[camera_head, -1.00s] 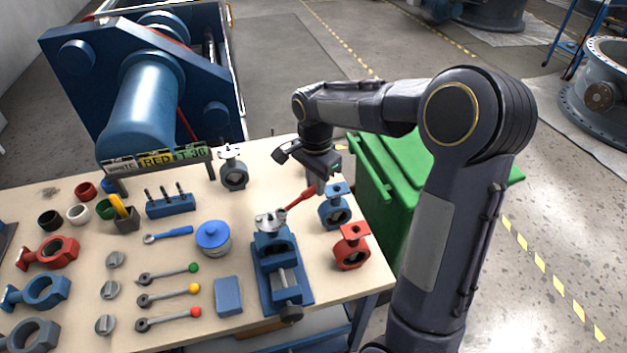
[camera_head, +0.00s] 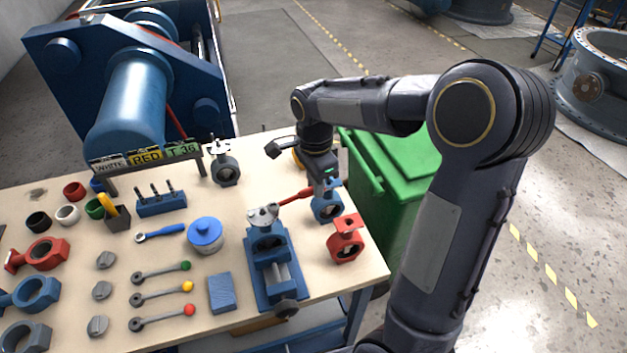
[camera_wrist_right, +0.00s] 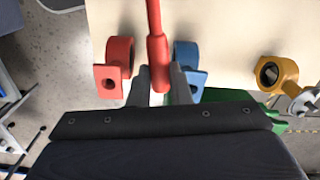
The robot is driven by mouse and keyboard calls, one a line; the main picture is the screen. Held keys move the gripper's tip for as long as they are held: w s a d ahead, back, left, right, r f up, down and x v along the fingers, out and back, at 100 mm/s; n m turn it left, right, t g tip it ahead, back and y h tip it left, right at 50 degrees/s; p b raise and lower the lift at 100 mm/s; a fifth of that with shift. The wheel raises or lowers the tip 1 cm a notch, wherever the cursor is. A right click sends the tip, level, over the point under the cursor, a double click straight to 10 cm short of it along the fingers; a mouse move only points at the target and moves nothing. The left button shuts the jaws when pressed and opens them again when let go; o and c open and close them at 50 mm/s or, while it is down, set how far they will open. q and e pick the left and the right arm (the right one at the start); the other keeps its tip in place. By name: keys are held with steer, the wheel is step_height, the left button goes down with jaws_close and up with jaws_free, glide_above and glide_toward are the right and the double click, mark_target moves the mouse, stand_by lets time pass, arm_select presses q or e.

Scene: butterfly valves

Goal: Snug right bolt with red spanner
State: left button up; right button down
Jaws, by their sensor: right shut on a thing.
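My right gripper (camera_head: 318,186) is shut on the handle of the red spanner (camera_head: 292,197). In the wrist view the spanner (camera_wrist_right: 157,50) runs up out of the picture from between the two fingers (camera_wrist_right: 158,82). In the head view its far end reaches left to the silver flange (camera_head: 263,214) on top of the valve held in the blue vice (camera_head: 272,272). The bolts there are too small to tell apart, and I cannot tell whether the spanner's head sits on one. My left gripper is not in view.
A blue valve body (camera_head: 327,207) stands just below my right gripper, with a red one (camera_head: 346,243) in front. A yellow one (camera_wrist_right: 276,72) shows in the wrist view. A blue-lidded pot (camera_head: 206,234) stands left of the vice. A green bin (camera_head: 385,165) is beyond the table's right edge.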

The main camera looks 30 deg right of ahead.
steer(key=shift+s+a+m, duration=0.15)
steer(key=shift+s+m, duration=0.65)
steer(key=shift+m, duration=0.1)
steer(key=shift+s+a+m, duration=0.15)
steer(key=shift+s+m, duration=0.6)
steer(key=shift+m, duration=0.15)
steer(key=shift+s, duration=0.1)
steer(key=shift+s+a+m, duration=0.25)
steer(key=shift+s+m, duration=0.15)
steer(key=shift+m, duration=0.2)
steer(key=shift+s+a+m, duration=0.25)
steer(key=shift+s+m, duration=0.2)
steer(key=shift+m, duration=0.15)
steer(key=shift+s+a+m, duration=0.35)
steer(key=shift+s+m, duration=0.1)
steer(key=shift+m, duration=0.15)
